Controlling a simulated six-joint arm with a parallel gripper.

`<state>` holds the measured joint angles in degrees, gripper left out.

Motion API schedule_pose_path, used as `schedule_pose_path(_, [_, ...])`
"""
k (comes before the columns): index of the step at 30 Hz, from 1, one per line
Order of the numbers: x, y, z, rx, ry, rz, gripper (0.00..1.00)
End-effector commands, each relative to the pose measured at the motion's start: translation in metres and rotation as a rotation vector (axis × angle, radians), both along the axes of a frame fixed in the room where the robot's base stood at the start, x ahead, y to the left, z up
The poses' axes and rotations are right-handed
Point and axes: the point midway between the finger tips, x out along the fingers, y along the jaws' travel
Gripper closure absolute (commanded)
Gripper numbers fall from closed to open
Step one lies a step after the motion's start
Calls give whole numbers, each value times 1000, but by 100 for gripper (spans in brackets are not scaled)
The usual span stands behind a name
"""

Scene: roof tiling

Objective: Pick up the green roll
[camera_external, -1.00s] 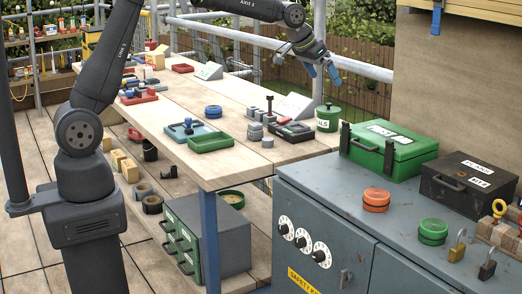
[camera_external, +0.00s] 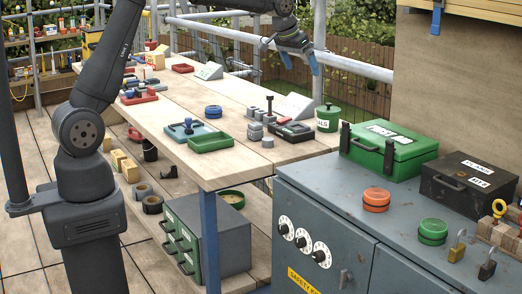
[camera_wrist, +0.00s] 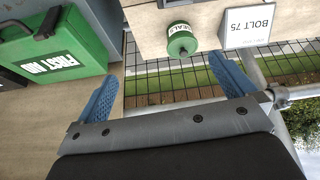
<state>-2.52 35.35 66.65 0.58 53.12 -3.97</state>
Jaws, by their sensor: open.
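The green roll (camera_external: 433,231) is a short, round, ridged green piece. It stands on top of the grey-blue cabinet (camera_external: 345,205) at the right of the external view, near the front edge. I cannot make it out in the wrist view. My gripper (camera_external: 302,68), with blue fingers, is high in the air above the back side of the workbench, well apart from the roll. The fingers also show in the wrist view (camera_wrist: 168,70), spread wide with nothing between them.
An orange roll (camera_external: 376,200) stands left of the green one. Behind are a green first-aid box (camera_external: 389,151) and a black box (camera_external: 468,183). A lidded green pot (camera_external: 328,119) stands on the bench, with a rail (camera_external: 350,66) behind.

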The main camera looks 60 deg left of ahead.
Motion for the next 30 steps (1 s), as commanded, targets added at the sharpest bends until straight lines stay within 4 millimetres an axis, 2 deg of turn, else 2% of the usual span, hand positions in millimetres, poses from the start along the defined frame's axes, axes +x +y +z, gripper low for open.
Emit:
schedule_pose_path(12, [0,0,0,0,0,-1,0])
schedule_pose_path(15, [0,-1,0,0,0,-1,17])
schedule_pose_path(23, [0,-1,0,0,0,-2,17])
schedule_pose_path(26, [2,-16,-2,-1,-2,-29,17])
schedule_pose_path(29, [7,-57,-6,-1,-5,-103,17])
schedule_pose_path(30, [8,-81,-8,-1,-8,-147,17])
